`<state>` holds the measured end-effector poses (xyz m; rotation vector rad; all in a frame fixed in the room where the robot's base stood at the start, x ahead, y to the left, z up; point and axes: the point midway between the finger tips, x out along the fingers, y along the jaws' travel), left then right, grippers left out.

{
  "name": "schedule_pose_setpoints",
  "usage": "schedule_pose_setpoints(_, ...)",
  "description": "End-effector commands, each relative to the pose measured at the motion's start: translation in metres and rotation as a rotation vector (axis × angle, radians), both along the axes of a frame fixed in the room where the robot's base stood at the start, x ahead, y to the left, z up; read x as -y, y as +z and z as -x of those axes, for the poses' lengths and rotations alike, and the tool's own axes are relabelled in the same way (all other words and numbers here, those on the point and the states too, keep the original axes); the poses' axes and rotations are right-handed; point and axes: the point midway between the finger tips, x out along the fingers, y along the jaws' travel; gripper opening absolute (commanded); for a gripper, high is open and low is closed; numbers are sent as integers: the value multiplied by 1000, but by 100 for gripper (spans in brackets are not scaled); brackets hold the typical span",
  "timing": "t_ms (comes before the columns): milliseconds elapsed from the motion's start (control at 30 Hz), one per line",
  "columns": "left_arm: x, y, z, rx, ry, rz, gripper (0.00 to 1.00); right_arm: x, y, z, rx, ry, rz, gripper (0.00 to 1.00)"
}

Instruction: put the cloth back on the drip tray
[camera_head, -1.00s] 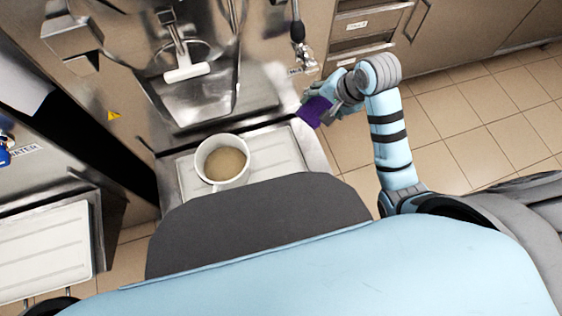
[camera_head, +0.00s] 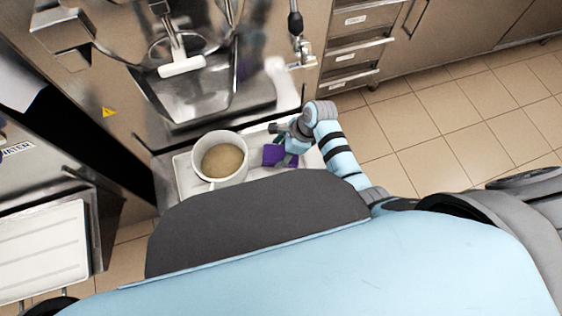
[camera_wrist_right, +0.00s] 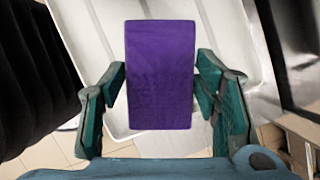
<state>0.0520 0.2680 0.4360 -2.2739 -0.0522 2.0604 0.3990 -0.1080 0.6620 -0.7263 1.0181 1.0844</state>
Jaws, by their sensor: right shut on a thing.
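The purple cloth (camera_head: 272,157) is in my right gripper (camera_head: 286,148), over the right part of the white drip tray (camera_head: 184,179). I cannot tell whether the cloth touches the tray. In the right wrist view the cloth (camera_wrist_right: 160,70) stands out as a flat rectangle between the two green fingers of my right gripper (camera_wrist_right: 160,90), with the white tray (camera_wrist_right: 92,50) behind it. My dark body hides the front of the tray in the head view. My left gripper is not in view.
A white mug (camera_head: 219,160) of beige liquid stands on the tray, left of the cloth. The steel machine (camera_head: 200,100) with its white-handled outlet rises behind. Another white tray (camera_head: 45,245) is at far left. Tiled floor (camera_head: 440,120) is clear on the right.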

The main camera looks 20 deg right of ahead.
Motion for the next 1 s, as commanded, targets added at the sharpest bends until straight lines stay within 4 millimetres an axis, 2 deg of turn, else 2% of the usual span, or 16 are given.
schedule_pose_setpoints(233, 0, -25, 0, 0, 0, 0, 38, 0, -46, 0, 0, 0, 1, 34)
schedule_pose_setpoints(333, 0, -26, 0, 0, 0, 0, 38, 0, -49, 0, 1, 1, 0, 34)
schedule_pose_setpoints(367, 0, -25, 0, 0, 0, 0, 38, 0, -48, 0, 1, 1, 0, 30)
schedule_pose_setpoints(567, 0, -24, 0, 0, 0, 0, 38, 0, -48, 0, 1, 1, 0, 30)
schedule_pose_setpoints(600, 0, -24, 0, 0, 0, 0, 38, 0, -48, 0, 1, 1, 0, 61)
schedule_pose_setpoints(700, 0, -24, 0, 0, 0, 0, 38, 0, -48, 0, 1, 1, 0, 76)
schedule_pose_setpoints(1000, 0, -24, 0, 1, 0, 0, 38, 0, -47, 0, 1, 1, 0, 76)
